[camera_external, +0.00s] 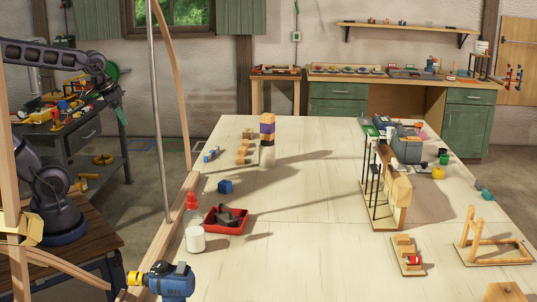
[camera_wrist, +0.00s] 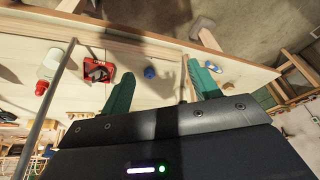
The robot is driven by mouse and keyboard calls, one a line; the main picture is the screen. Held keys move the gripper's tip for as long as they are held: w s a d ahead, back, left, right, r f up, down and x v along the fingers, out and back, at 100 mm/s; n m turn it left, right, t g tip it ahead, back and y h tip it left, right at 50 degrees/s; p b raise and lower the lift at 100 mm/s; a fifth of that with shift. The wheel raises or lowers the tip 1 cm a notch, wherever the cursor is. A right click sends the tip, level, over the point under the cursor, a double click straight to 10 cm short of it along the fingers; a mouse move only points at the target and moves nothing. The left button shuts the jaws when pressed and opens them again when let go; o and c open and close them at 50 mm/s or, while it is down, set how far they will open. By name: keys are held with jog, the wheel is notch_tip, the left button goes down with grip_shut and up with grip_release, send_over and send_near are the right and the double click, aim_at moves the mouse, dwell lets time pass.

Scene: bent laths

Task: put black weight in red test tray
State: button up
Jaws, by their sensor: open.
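The red tray (camera_external: 211,227) lies near the left edge of the long pale table, with dark grey or black angular pieces (camera_external: 232,214) in it. I cannot tell whether one of these is the black weight. The tray (camera_wrist: 88,77) also shows at the upper left of the wrist view, with dark contents. My gripper (camera_wrist: 161,88) is open, its two teal fingers wide apart with nothing between them. In the external view my arm reaches in at the upper left, away from the tray; its fingertips are not clear there.
A tall grey pole (camera_external: 158,120) and a bent lath (camera_external: 175,80) rise at the table's left edge. A rack (camera_external: 381,180) stands right; the table middle is mostly clear.

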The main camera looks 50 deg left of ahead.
jog(key=s+a+n, duration=0.1)
jog(key=s+a, duration=0.1)
jog(key=s, duration=0.1)
jog(key=s+a+n, duration=0.1)
jog(key=shift+s+a+n, duration=0.1)
jog(key=shift+s+n, duration=0.2)
dwell(1.1)
